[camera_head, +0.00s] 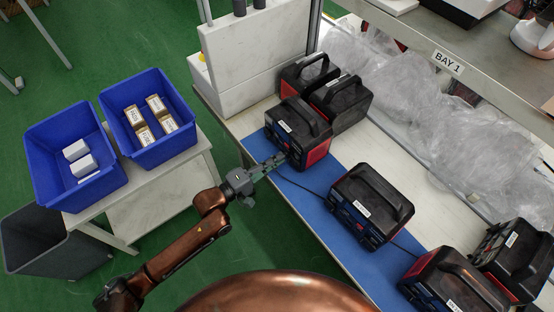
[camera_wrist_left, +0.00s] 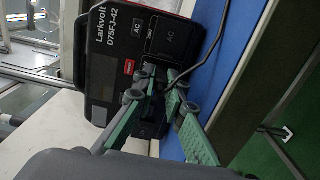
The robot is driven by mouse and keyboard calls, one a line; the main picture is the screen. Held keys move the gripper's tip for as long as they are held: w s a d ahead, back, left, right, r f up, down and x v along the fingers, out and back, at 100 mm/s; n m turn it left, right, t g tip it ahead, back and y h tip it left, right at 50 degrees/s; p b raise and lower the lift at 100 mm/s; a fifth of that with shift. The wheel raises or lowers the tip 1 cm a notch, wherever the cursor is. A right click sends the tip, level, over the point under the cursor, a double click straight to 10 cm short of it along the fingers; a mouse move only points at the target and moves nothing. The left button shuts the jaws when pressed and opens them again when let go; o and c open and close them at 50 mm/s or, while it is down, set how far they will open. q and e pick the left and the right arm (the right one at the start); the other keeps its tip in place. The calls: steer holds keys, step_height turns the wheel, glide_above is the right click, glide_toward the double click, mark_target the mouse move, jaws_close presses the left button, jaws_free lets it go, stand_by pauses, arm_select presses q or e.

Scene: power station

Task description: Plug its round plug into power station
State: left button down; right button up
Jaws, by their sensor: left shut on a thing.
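A black power station (camera_head: 299,133) with a red side stands on the blue mat at the far end of the bench. Its front fills the upper left of the left wrist view (camera_wrist_left: 128,45), with the label "Larkvolt D75FJ-42" and sockets marked AC. My left gripper (camera_head: 280,160) is right at the lower front of this station. In the left wrist view its fingers (camera_wrist_left: 158,92) are shut on a plug at the end of a black cable (camera_wrist_left: 207,61). The plug is mostly hidden between the fingers, and I cannot tell whether it sits in a socket. My right gripper is out of view.
A second power station (camera_head: 368,207) stands on the blue mat (camera_head: 329,245); the cable runs towards it. Several more stations stand behind and at the near right. Two blue bins (camera_head: 181,91) (camera_head: 38,152) stand on a side table. Plastic wrap (camera_head: 440,125) lies behind.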

arm_select(q)
steer(key=shift+w+d, duration=0.15)
steer(key=c, duration=1.9)
jaws_free()
steer(key=v, duration=1.2)
